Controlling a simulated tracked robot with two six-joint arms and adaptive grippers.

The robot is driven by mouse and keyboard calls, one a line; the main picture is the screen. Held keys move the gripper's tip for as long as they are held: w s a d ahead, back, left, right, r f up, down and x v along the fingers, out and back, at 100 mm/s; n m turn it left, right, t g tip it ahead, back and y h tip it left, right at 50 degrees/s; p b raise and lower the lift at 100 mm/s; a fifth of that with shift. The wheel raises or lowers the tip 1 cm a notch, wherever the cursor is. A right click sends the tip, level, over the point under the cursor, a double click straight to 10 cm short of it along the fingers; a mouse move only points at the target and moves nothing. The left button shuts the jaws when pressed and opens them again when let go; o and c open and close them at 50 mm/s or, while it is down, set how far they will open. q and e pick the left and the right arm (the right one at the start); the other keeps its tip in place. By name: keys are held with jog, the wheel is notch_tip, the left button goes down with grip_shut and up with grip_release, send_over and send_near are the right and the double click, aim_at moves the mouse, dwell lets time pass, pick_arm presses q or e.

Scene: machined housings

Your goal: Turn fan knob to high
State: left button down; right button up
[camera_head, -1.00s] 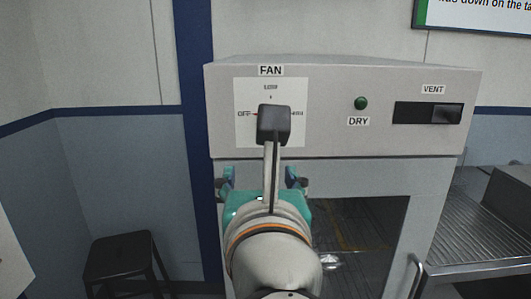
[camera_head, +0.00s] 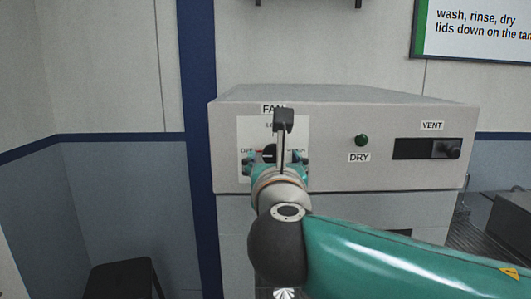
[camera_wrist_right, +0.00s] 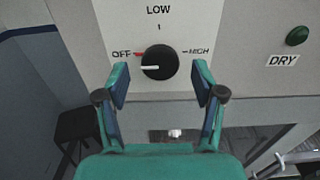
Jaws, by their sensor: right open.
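The fan knob (camera_wrist_right: 160,60) is round and black on a white plate marked LOW, OFF and HIGH. Its white pointer line points left, a little below the OFF label with its red tick. In the head view the knob (camera_head: 268,151) is mostly hidden behind my right wrist. My right gripper (camera_wrist_right: 160,84) is open and empty, its two fingers spread to the left and right just below and in front of the knob. In the head view the right gripper (camera_head: 276,159) is at the height of the fan plate. My left gripper is not in view.
A green DRY button (camera_head: 361,140) and a VENT slot (camera_head: 427,149) are to the right on the same grey housing (camera_head: 340,180). A dark stool (camera_head: 122,279) stands at lower left. A ribbed metal surface (camera_head: 478,237) is at the right. A sign hangs at upper right.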

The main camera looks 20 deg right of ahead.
jog(key=shift+x, duration=1.1)
